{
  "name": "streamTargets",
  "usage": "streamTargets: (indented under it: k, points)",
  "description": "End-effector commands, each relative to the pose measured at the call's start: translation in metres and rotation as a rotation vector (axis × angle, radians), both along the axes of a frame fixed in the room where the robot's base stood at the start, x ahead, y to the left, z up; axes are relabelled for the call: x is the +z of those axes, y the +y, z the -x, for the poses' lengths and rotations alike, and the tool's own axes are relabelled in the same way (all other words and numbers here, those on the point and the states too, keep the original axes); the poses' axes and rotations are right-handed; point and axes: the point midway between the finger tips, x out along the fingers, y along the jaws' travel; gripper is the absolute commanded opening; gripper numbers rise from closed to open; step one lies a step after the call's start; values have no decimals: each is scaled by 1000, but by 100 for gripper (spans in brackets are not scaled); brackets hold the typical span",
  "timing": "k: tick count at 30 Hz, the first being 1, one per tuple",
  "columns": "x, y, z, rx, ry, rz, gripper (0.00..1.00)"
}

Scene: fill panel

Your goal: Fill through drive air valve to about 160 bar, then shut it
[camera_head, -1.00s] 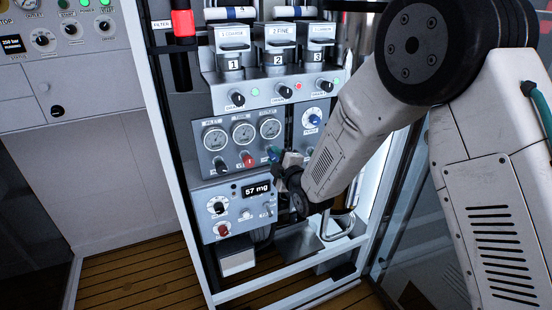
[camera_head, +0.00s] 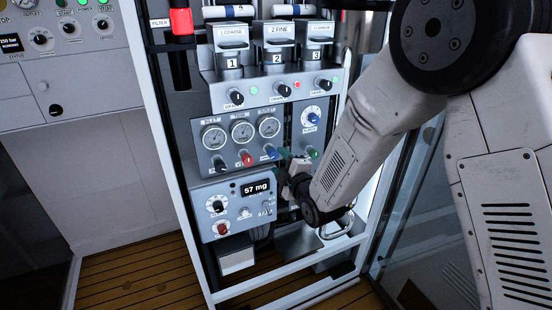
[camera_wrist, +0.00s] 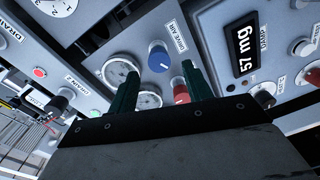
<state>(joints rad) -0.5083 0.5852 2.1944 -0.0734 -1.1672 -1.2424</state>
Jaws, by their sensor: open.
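The drive air valve is a blue knob (camera_wrist: 158,58) beside a "DRIVE AIR" label in the wrist view; in the head view a blue knob (camera_head: 270,153) sits below the rightmost of the three gauges (camera_head: 268,127). My gripper (camera_wrist: 160,82) is open, with its two green fingers apart. The blue knob appears beyond and between the fingertips, with no visible contact. In the head view my gripper (camera_head: 285,156) is just right of the blue knob. Gauge needles are too small to read surely.
A red knob (camera_head: 246,159) is left of the blue one; in the wrist view it shows close to the right finger (camera_wrist: 181,92). A "57 mg" display (camera_head: 257,187) sits below. Cabinet uprights flank the panels.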

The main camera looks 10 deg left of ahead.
Motion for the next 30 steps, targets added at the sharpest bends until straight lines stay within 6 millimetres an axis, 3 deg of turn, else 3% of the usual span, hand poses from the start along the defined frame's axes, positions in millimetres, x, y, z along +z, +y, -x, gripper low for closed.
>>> streamTargets:
  k: [3, 9, 30]
  points:
    - [1, -10, 16, 0, 0, 0, 50]
    - [2, -19, 29, 0, 0, 0, 50]
    - [2, -19, 29, 1, 0, 0, 50]
